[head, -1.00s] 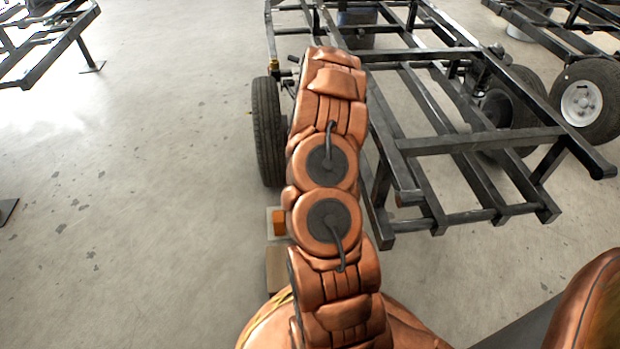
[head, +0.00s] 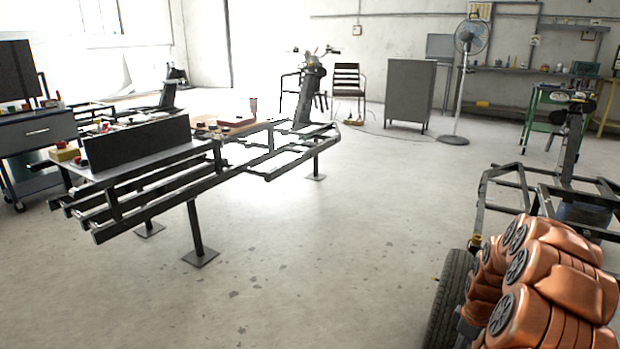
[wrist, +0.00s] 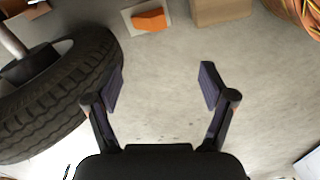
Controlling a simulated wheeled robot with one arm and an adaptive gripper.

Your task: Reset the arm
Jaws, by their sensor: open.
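My gripper (wrist: 160,88) shows in the wrist view with its two fingers spread wide apart and nothing between them. Bare concrete floor lies beyond the fingertips. In the head view my copper-coloured arm (head: 545,285) is folded at the lower right, and the gripper itself cannot be made out there. A black tyre (wrist: 65,85) is left of the gripper in the wrist view, close to the left finger. The tyre also shows in the head view (head: 448,300), beside my arm.
An orange block on a white plate (wrist: 148,20) and a cardboard-coloured box (wrist: 222,10) lie on the floor. A metal frame with a bench top (head: 150,185) stands at left. A fan (head: 470,45) and grey cabinet (head: 410,92) stand at the back. The middle floor is clear.

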